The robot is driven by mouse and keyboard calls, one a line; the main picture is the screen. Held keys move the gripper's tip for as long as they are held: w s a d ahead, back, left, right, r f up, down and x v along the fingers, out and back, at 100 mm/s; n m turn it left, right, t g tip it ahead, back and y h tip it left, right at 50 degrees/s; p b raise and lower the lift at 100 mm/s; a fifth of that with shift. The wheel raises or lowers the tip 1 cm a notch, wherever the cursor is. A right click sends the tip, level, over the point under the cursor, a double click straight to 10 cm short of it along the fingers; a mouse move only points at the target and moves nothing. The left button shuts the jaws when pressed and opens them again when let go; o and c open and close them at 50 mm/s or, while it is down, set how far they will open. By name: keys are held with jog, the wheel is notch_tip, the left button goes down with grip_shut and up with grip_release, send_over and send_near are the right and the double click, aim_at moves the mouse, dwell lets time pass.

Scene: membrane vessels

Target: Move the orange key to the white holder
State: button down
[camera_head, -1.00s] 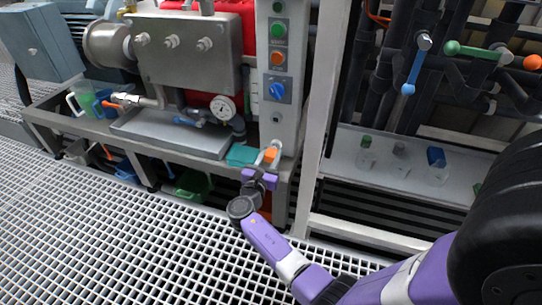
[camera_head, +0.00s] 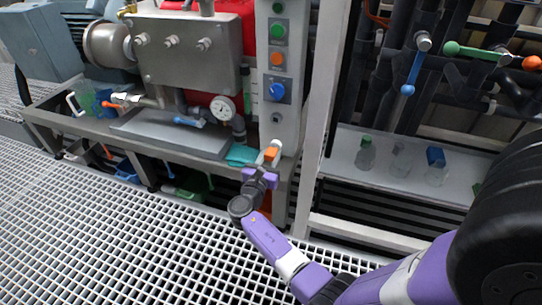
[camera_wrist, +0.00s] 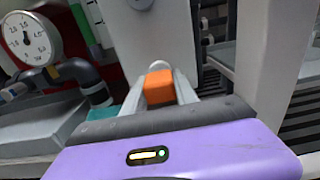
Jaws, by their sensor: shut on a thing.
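The orange key (camera_head: 270,153) is between the fingers of my gripper (camera_head: 269,155), just in front of the grey control post. In the wrist view the orange block of the key (camera_wrist: 159,87) sits between the two light fingers of my gripper (camera_wrist: 172,88), which is shut on it. A whitish rounded piece shows just behind the key in the wrist view; I cannot tell whether it is the white holder or whether the key touches it.
A teal cloth (camera_head: 242,155) lies left of my gripper. A pressure gauge (camera_head: 222,107) is farther left. Clear bottles (camera_head: 365,155) stand on the right shelf. A white upright (camera_head: 322,110) stands close on the right.

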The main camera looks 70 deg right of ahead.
jog(key=shift+d, duration=0.3)
jog(key=c, duration=0.9)
grip_release()
jog(key=a+p, duration=0.1)
jog(key=a, duration=0.2)
jog(key=a+p, duration=0.1)
jog(key=a, duration=0.2)
jog(key=shift+s+a+r+p, duration=0.1)
jog(key=shift+s+a+p, duration=0.1)
jog(key=shift+a+p, duration=0.1)
jog(key=shift+s+a, duration=0.1)
jog(key=shift+a, duration=0.45)
